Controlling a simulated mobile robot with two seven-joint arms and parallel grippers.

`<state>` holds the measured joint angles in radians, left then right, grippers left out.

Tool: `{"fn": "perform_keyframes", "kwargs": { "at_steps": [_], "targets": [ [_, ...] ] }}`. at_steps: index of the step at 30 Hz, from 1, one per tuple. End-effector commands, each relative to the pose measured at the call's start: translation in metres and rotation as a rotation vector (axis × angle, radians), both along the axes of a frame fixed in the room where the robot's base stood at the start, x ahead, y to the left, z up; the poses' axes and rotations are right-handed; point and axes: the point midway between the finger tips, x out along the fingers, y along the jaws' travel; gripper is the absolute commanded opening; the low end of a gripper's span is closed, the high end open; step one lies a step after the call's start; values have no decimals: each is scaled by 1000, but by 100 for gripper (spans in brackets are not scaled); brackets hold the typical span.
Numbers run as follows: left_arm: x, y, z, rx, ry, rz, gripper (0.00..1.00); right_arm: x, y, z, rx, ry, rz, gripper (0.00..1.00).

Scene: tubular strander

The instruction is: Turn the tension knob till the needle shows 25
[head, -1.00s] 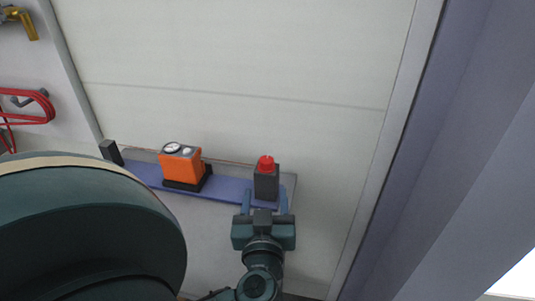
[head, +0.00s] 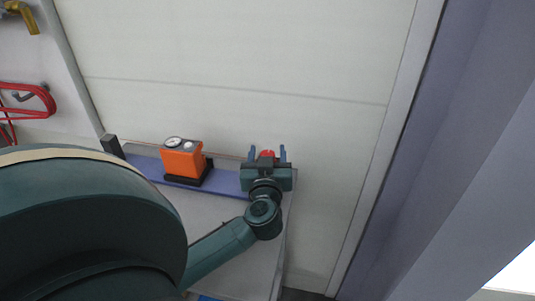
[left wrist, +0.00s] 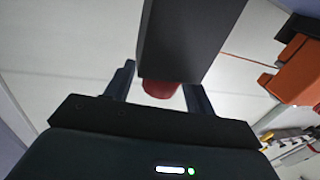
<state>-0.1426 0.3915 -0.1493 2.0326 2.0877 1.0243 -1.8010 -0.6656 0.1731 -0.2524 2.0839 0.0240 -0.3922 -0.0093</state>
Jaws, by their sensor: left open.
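A red knob (head: 267,153) tops a dark grey post, mostly hidden by my gripper in the head view. My left gripper (head: 268,150) is open, with one finger on each side of the red knob. In the left wrist view the red knob (left wrist: 160,89) shows at the end of the dark post (left wrist: 185,40), between the spread fingers, with gaps on both sides. An orange box (head: 183,162) stands left of the gripper, with a white round dial (head: 173,142) and a smaller pale round part on top. The needle is too small to read. My right gripper is not in view.
The post and box stand along a blue-purple strip (head: 226,183) on a grey bench against a pale panelled wall (head: 240,60). A small dark block (head: 113,146) stands at the strip's left end. A red hose (head: 28,103) hangs at far left.

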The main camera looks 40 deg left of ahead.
Motion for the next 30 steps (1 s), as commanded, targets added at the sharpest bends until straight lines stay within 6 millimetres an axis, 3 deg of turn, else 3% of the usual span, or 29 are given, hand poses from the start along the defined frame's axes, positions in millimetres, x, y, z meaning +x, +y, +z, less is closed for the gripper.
{"fn": "perform_keyframes", "kwargs": {
  "at_steps": [4,20,30],
  "targets": [
    [0,0,0,0,0,0,55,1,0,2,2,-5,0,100],
    [0,0,0,1,0,0,11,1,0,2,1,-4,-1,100],
    [-1,0,3,4,5,-47,10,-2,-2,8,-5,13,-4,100]
  ]
}}
